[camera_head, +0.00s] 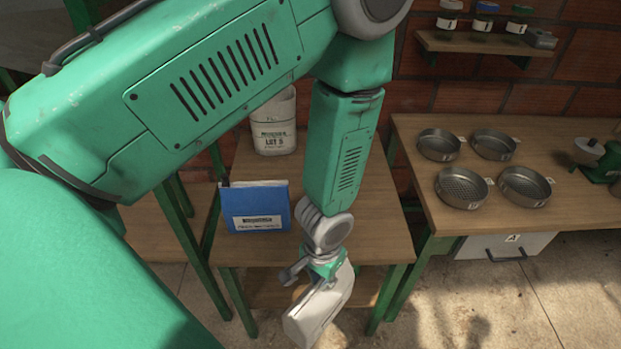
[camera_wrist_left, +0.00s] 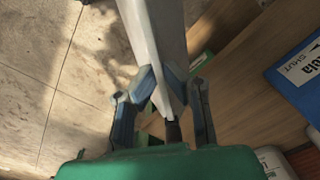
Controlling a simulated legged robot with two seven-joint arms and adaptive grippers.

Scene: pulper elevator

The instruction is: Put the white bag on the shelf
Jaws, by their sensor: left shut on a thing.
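The white bag (camera_head: 318,310) hangs tilted below my left gripper (camera_head: 318,268), in front of the small wooden table. The gripper is shut on its upper end. In the left wrist view the blue-grey fingers (camera_wrist_left: 162,98) close on the narrow end of the white bag (camera_wrist_left: 155,35). A lower wooden shelf (camera_head: 265,288) shows under the small table, behind the bag and partly hidden by it. A wall shelf (camera_head: 470,44) is at the upper right, well away from the bag. My right gripper is not in view.
The right table (camera_head: 415,205) holds several metal sieves (camera_head: 462,188). Green table legs (camera_head: 238,300) flank the lower shelf. The floor (camera_head: 480,300) at front right is clear.

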